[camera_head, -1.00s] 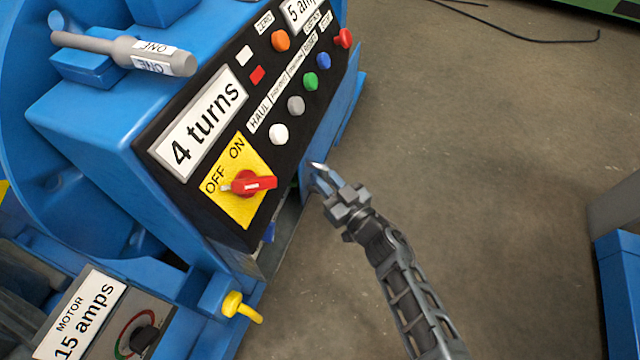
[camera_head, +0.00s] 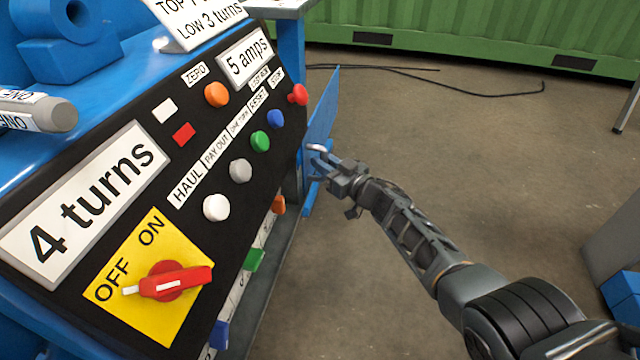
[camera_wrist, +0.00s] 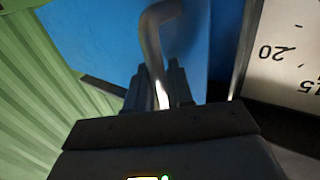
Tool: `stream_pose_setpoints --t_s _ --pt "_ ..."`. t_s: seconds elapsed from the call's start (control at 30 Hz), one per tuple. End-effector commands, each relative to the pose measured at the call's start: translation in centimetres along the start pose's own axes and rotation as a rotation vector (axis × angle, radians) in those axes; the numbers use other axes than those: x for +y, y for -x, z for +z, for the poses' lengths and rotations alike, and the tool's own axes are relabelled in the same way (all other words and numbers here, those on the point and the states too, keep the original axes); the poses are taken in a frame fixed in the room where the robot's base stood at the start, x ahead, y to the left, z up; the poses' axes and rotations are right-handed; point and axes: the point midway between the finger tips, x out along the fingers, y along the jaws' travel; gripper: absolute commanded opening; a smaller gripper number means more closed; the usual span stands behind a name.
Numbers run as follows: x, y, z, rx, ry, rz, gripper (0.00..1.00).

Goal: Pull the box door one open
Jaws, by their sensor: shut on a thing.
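The blue box door (camera_head: 324,112) stands swung out from the side of the blue control box, beyond the black button panel. My gripper (camera_head: 320,162) is at the near face of the door, shut on its bent metal handle (camera_head: 317,147). In the wrist view the handle (camera_wrist: 157,45) runs down between the fingers (camera_wrist: 160,92), with the blue door (camera_wrist: 92,42) behind it. The door's hinge line is hard to make out.
The black control panel (camera_head: 120,245) with buttons and a red switch (camera_head: 175,281) fills the left. Orange, green (camera_head: 254,259) and blue parts show below its edge. A white dial plate (camera_wrist: 289,50) is close right in the wrist view. Open floor (camera_head: 440,140) lies right.

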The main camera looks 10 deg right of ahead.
Motion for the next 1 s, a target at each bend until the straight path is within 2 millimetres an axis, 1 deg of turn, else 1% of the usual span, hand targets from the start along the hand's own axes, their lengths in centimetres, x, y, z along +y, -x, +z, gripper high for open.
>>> stream_pose_setpoints --t_s 0.03,0.13,0.53,0.57,0.7,0.73,1.0 --pt "0.47 -0.11 0.34 -0.002 -0.001 0.003 0.00" --pt "0.83 -0.36 0.18 -0.001 -0.002 0.003 0.00" --pt "0.97 -0.44 0.13 -0.002 -0.003 0.004 0.00" --pt "0.96 -0.44 0.13 -0.002 -0.003 0.004 0.23" --pt "0.92 -0.46 0.12 -0.002 -0.002 0.003 0.36" --pt "0.91 -0.47 0.11 -0.002 -0.002 0.003 0.38" --pt "0.86 -0.37 0.00 -0.001 -0.002 0.001 0.38"
